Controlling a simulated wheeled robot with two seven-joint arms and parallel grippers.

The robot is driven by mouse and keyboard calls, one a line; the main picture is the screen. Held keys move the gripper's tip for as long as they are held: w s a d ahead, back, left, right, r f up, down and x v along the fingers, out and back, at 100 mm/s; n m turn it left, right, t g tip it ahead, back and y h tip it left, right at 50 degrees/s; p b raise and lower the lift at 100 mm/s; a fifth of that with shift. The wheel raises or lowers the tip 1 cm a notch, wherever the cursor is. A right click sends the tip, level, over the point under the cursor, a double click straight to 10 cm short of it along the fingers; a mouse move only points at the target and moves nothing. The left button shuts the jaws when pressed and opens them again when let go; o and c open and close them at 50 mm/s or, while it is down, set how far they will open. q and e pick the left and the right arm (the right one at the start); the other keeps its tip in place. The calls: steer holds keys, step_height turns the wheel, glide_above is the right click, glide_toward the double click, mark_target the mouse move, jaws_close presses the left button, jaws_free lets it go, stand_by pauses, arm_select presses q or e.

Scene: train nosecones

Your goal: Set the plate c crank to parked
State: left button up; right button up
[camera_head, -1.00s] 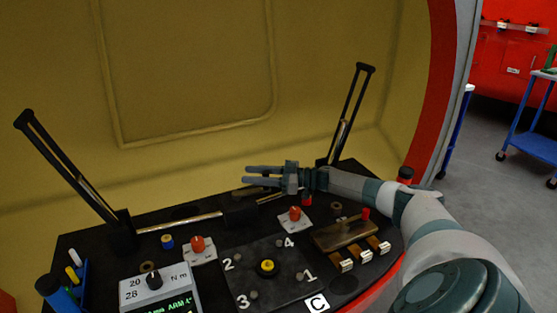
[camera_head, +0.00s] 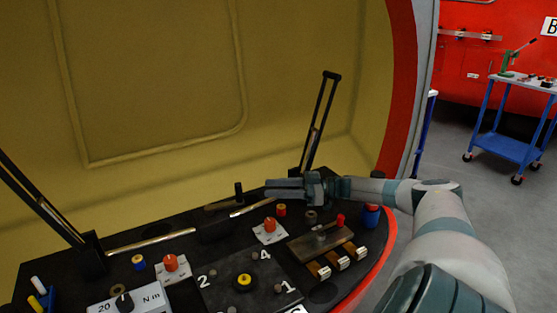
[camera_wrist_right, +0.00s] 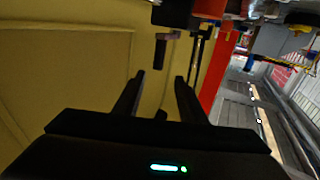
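An upright black peg handle (camera_head: 238,190) stands on a short dark arm at the console's back. It looks like a crank, but I cannot read a label or a parked mark on it. My right gripper (camera_head: 268,188) is just right of this handle, apart from it, with its fingers pointing left. In the right wrist view the gripper (camera_wrist_right: 158,82) is open and empty, with a gap between its fingers. A dark peg (camera_wrist_right: 160,50) shows beyond the fingertips there, seemingly the same handle. My left gripper is not in view.
The black console has a numbered panel with a yellow button (camera_head: 244,281), two red knobs (camera_head: 270,225) (camera_head: 171,263) and a brown block (camera_head: 319,242). Tall black levers (camera_head: 320,120) (camera_head: 40,200) rise at both sides. A blue cart (camera_head: 520,148) stands far right.

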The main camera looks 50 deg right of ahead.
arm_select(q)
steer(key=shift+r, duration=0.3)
arm_select(e)
steer(key=shift+s+d, duration=0.3)
steer(key=shift+s, duration=0.05)
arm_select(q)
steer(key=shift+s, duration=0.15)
